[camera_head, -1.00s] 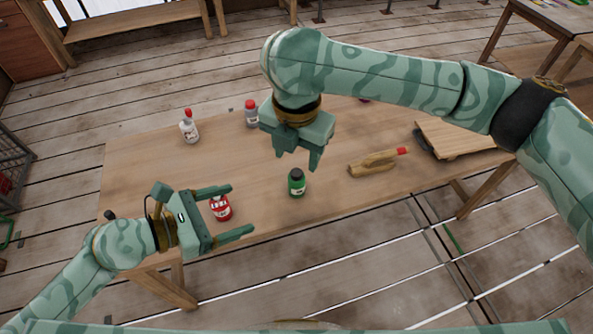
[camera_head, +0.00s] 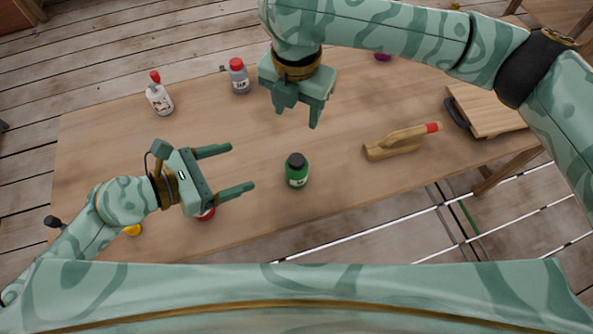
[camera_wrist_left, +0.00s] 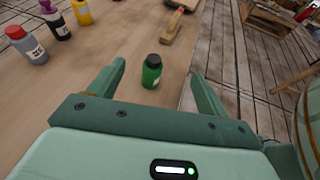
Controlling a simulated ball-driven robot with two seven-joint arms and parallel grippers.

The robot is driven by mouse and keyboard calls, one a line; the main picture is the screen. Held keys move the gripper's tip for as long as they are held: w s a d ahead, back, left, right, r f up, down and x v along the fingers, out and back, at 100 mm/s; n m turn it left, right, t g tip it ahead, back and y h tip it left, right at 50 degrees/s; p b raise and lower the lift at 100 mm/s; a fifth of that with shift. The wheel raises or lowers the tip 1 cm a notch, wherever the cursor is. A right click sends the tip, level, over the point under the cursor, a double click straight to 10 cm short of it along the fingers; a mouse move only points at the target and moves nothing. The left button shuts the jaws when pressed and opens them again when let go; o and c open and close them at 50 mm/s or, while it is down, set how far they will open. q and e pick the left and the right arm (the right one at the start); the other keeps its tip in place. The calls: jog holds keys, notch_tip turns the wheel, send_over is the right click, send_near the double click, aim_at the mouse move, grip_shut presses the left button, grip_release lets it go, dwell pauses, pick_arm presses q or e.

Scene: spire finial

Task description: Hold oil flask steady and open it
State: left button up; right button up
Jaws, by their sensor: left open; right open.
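A green flask (camera_head: 297,173) with a black cap and a pale label stands upright on the wooden table. I take it as the oil flask. My left gripper (camera_head: 241,167) is open and empty, to the left of the flask, its fingers pointing toward it. In the left wrist view the flask (camera_wrist_left: 152,74) shows ahead between the two fingers, apart from both. My right gripper (camera_head: 297,118) is open and empty, pointing down, above and beyond the flask in the head view.
A red container (camera_head: 206,214) is partly hidden beneath my left gripper. A white bottle (camera_head: 160,98) and a grey red-capped bottle (camera_head: 239,77) stand at the back left. A wooden tool with a red tip (camera_head: 400,142) lies right of the flask. A wooden board (camera_head: 490,112) lies farther right.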

pick_arm(q)
jog(key=b, duration=0.8)
send_near(297, 168)
jog(key=a+f, duration=0.1)
jog(key=a, duration=0.4)
pick_arm(e)
jog(key=shift+g, duration=0.3)
jog(key=f, duration=0.3)
jog(key=w+f, duration=0.1)
jog(key=f, duration=0.7)
jog(key=shift+w, duration=0.15)
pick_arm(q)
jog(key=x, duration=1)
jog(key=s+f+x, duration=0.1)
jog(key=x, duration=0.5)
jog(key=shift+d+p, duration=0.1)
jog(key=shift+p, duration=0.2)
pick_arm(e)
jog(key=shift+r, duration=0.15)
